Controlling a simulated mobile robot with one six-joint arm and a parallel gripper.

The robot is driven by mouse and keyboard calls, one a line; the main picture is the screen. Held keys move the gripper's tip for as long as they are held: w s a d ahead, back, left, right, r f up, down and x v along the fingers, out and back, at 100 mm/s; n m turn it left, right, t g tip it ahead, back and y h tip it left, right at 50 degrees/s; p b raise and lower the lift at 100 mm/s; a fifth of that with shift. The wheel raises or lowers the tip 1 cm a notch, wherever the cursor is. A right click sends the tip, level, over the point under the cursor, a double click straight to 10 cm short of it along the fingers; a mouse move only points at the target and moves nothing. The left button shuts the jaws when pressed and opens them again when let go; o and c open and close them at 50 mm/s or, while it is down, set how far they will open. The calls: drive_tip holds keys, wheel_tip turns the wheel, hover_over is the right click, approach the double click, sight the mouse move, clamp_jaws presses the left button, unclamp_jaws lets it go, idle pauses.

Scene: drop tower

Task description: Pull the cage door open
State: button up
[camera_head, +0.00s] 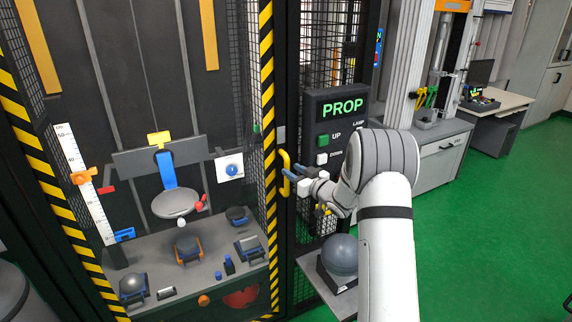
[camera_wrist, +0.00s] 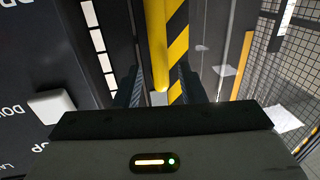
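The cage door (camera_head: 267,110) has a black-and-yellow striped edge, which also shows in the wrist view (camera_wrist: 178,50). It appears closed against the dark post. Its yellow upright handle (camera_head: 286,172) stands by this edge. In the wrist view the handle (camera_wrist: 158,45) runs down between the two fingers. My gripper (camera_head: 292,181) is at the handle in the head view. In the wrist view my gripper (camera_wrist: 160,88) is open, one dark finger on each side of the handle, with gaps visible. Whether a finger touches the handle is hard to tell.
A black control box (camera_head: 339,125) with a green PROP display and buttons stands right of the handle, close to my arm. A grey ball (camera_head: 341,254) sits on a low shelf below. Inside the cage are a scale (camera_head: 86,185) and several small items. Green floor (camera_head: 480,220) is clear at right.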

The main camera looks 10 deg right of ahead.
drive_tip(key=shift+p+x, duration=0.45)
drive_tip(key=shift+x, duration=1.55)
drive_tip(key=shift+c, duration=0.6)
clamp_jaws()
